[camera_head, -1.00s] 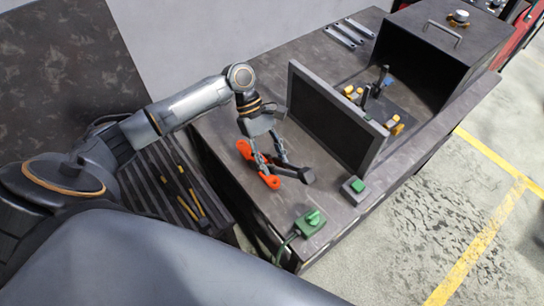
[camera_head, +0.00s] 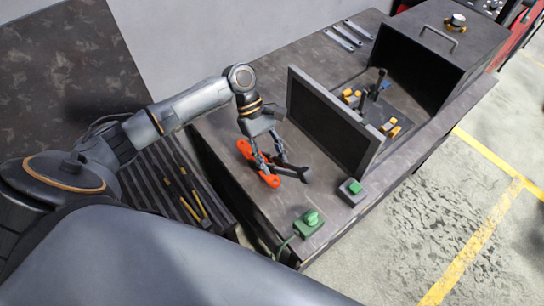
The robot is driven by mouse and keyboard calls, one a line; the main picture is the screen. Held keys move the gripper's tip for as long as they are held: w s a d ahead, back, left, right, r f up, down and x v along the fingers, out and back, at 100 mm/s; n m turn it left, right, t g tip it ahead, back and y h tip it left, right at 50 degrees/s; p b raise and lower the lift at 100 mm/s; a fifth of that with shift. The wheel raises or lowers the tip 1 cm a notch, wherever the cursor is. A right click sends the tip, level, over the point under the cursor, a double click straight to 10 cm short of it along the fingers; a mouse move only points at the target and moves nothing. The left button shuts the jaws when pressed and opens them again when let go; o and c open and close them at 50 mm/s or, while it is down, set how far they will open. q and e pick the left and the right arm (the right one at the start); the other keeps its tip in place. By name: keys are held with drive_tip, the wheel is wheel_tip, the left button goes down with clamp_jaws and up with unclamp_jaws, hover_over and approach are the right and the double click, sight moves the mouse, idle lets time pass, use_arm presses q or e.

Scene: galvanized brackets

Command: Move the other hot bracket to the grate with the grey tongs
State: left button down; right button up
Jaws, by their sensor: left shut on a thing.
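My left gripper (camera_head: 279,163) hangs low over the workbench, left of the upright dark panel. It is shut on an orange-red piece (camera_head: 246,150) with rounded ends, which shows on both sides of its fingers. A dark blunt part sticks out to the right of the fingers; whether it belongs to the held piece is unclear. The slatted dark grate (camera_head: 139,178) is at the left, and thin dark pieces with yellow parts (camera_head: 190,200) lie on it. I cannot tell which item is the grey tongs. My right gripper is out of view.
The upright dark panel (camera_head: 322,128) stands right of the gripper. Behind it are a dark open box (camera_head: 432,62) and several yellow parts (camera_head: 391,127). Green-topped switch boxes (camera_head: 309,222) (camera_head: 351,190) sit near the front edge. Grey flat bars (camera_head: 343,40) lie at the back.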

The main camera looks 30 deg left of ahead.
use_arm(q)
wheel_tip(320, 180, up, 9)
drive_tip(key=p, duration=0.6)
drive_tip(key=shift+f, duration=0.2)
